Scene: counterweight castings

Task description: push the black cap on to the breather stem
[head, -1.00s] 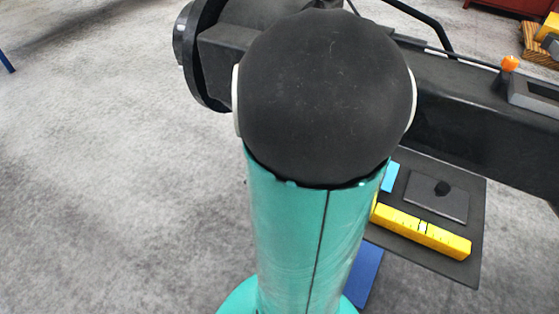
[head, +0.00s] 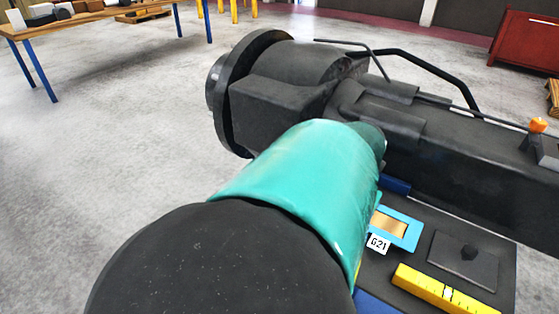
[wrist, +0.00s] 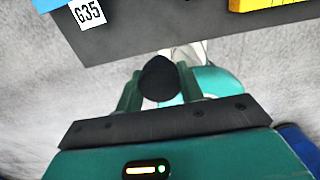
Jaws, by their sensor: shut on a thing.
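In the wrist view, the black cap (wrist: 160,80) is a small dark rounded piece between the two teal fingers of my gripper (wrist: 159,76). The gripper is shut on it and holds it beside the edge of a dark mat. In the head view my gripper is hidden behind my own arm. No other stem can be made out.
The dark mat (head: 424,232) also bears a yellow bar (head: 443,291) and a blue frame (head: 397,228) with a label. A big black casting (head: 450,135) with an orange piece (head: 538,125) runs behind. A wooden table (head: 95,20) stands far left; open floor lies between.

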